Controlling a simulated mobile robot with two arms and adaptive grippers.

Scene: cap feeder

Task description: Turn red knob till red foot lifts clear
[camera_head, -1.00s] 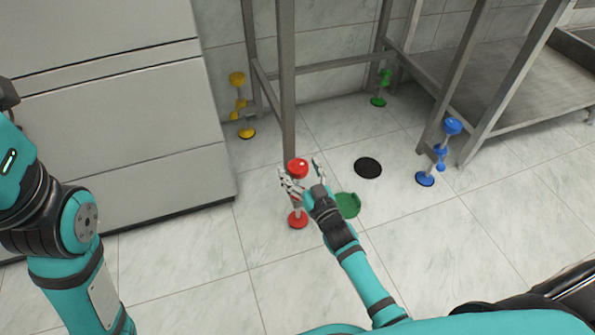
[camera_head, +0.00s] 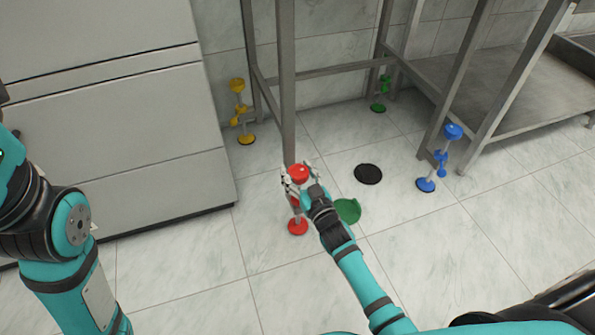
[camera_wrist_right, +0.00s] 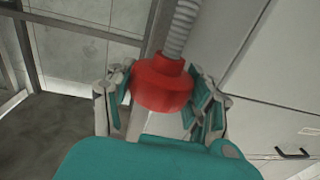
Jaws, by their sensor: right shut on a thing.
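The red knob (camera_head: 299,173) sits at the top of the red leveller by the near table leg. My right gripper (camera_head: 302,177) is around the knob and shut on it. In the right wrist view the knob (camera_wrist_right: 162,84) lies between the two fingers, with a ribbed grey rod (camera_wrist_right: 181,28) running out of it. The red foot (camera_head: 297,226) is a round disc at floor level below. I cannot tell whether it touches the floor. The gripper hides part of the stem. My left arm shows at the left edge, but its gripper is out of view.
Yellow (camera_head: 246,138), green (camera_head: 377,107) and blue (camera_head: 425,185) feet stand by the other metal legs. A green dish-like piece (camera_head: 347,210) and a black disc (camera_head: 368,174) lie on the tiled floor. A grey cabinet (camera_head: 120,140) stands close on the left.

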